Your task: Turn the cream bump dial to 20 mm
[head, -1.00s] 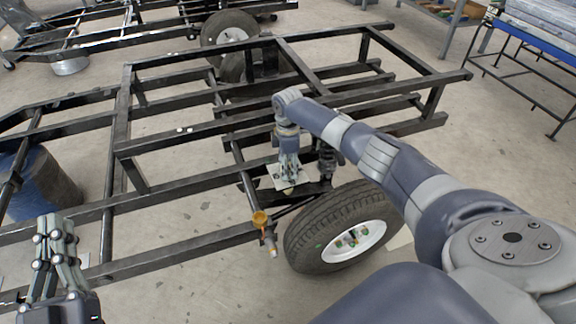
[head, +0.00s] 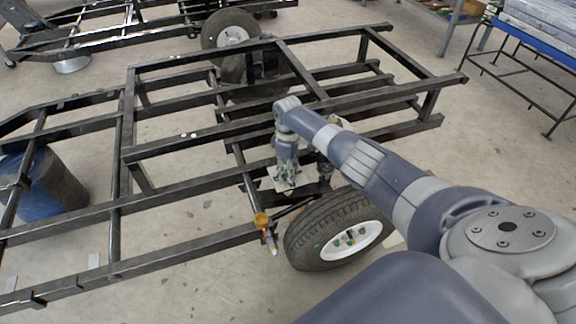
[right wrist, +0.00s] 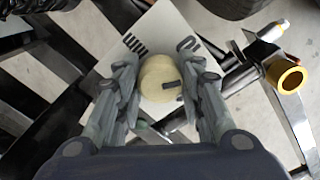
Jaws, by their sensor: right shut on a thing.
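The cream bump dial (right wrist: 158,85) shows in the right wrist view as a round cream knob with a short dark mark on its right part. It sits over a white plate (right wrist: 168,32) printed with dark marks, partly covered by the dial and my fingers. My right gripper (right wrist: 160,88) has one finger on each side of the dial and is shut on it. In the head view my right gripper (head: 286,178) points down at the white plate (head: 283,184) beside the wheel, and hides the dial. I cannot read the dial's setting. My left gripper is out of the head view.
The black frame (head: 185,188) spans the scene, with a wheel (head: 340,232) just right of the plate. An orange-yellow ring-shaped part (head: 261,220) is nearby; it also shows in the right wrist view (right wrist: 285,76). A blue drum (head: 42,186) stands at left.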

